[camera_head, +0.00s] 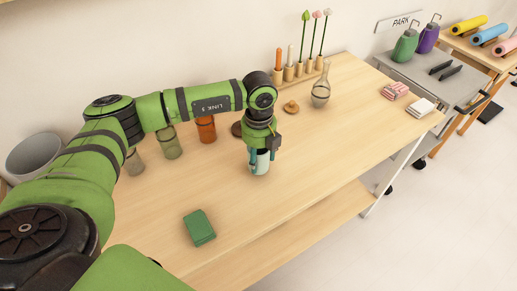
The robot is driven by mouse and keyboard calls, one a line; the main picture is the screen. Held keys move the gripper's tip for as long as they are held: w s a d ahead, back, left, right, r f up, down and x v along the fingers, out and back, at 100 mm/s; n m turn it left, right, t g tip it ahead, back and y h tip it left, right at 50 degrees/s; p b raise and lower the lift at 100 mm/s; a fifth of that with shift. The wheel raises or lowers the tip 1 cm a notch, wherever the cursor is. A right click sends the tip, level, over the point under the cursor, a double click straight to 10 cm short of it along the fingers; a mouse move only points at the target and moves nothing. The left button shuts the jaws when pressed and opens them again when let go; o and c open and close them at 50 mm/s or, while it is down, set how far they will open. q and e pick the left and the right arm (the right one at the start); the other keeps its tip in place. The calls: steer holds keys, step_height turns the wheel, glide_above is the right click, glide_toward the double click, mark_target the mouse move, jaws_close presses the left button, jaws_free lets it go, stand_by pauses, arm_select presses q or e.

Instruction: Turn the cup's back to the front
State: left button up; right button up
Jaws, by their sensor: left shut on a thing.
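The cup (261,168) is a small pale cylinder with light blue showing. It stands upright on the wooden table (300,180), near the middle. My left gripper (261,157) comes down over it from above and is shut on it. The fingers and the wrist hide the cup's top and part of its sides. I cannot tell which side of the cup faces front. My right gripper is not in view.
Glass jars (206,129) stand behind my left arm. A wooden holder (297,72) with candles and flowers, a glass bottle (321,91) and a wooden knob-like piece (291,107) are at the back. A green block (199,228) lies in front. The table's right front is clear.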

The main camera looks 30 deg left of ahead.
arm_select(q)
steer(key=shift+r+n, duration=0.1)
steer(key=shift+n, duration=0.8)
steer(key=n+p, duration=0.1)
steer(key=n, duration=0.2)
steer(key=n+p, duration=0.1)
steer(key=n, duration=0.4)
steer(key=shift+r+p, duration=0.1)
steer(key=shift+p, duration=0.3)
steer(key=n+p, duration=0.2)
steer(key=n, duration=0.2)
steer(key=shift+n, duration=0.4)
steer(key=n+p, duration=0.2)
steer(key=n, duration=0.2)
steer(key=shift+p, duration=0.3)
steer(key=shift+f+b, duration=0.75)
steer(key=shift+f, duration=0.25)
steer(key=shift+f, duration=0.2)
steer(key=o, duration=1.4)
steer(key=shift+c, duration=0.2)
